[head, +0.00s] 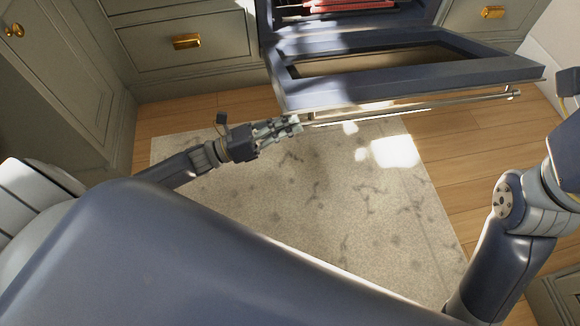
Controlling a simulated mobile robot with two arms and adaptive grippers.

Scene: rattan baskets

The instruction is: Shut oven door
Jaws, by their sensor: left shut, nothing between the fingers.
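The oven door (385,80) is dark blue with a window in its middle. It hangs open, folded down and out from the oven (350,22) at the top of the head view. A long metal handle bar (420,104) runs along its near edge. My left gripper (297,124) is shut and empty, with its fingertips close to the left end of the handle bar. I cannot tell whether it touches the bar or the door. My right arm shows at the right edge, but its gripper is out of the picture.
Grey-green cabinets with brass pulls stand to the left (185,65) and right (500,22) of the oven. Red racks or trays (345,6) show inside the oven. A pale rug (330,200) lies on the wooden floor (450,150), clear of objects.

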